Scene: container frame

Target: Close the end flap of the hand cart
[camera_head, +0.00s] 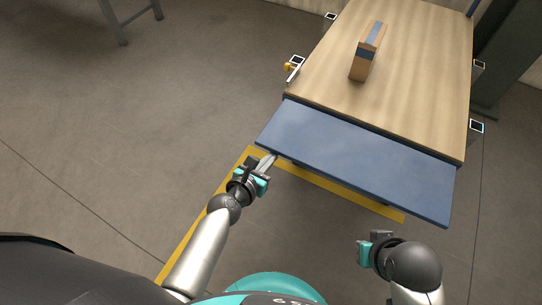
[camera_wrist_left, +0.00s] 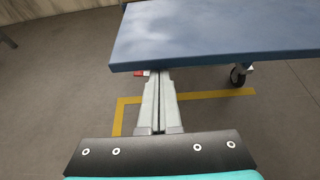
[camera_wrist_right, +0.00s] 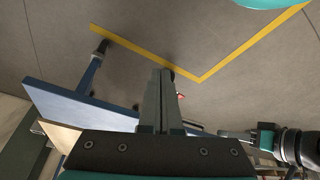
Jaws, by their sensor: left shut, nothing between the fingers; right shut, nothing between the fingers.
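The hand cart has a light wooden deck (camera_head: 400,75). Its blue end flap (camera_head: 360,150) extends from the near end of the deck towards me, folded outward. The flap also shows in the left wrist view (camera_wrist_left: 215,30) and the right wrist view (camera_wrist_right: 75,105). My left gripper (camera_head: 271,160) is shut and empty, with its tips by the flap's near edge towards its left corner. In the left wrist view its fingertips (camera_wrist_left: 157,74) appear just below that edge; contact cannot be told. My right gripper (camera_head: 370,243) is shut and empty, apart from the flap, on its near side.
A brown box with a blue band (camera_head: 368,52) stands on the deck. A yellow-knobbed fitting (camera_head: 291,67) sits at the deck's left side. Yellow floor tape (camera_head: 202,212) runs under the flap. A caster (camera_wrist_left: 238,76) shows beneath.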

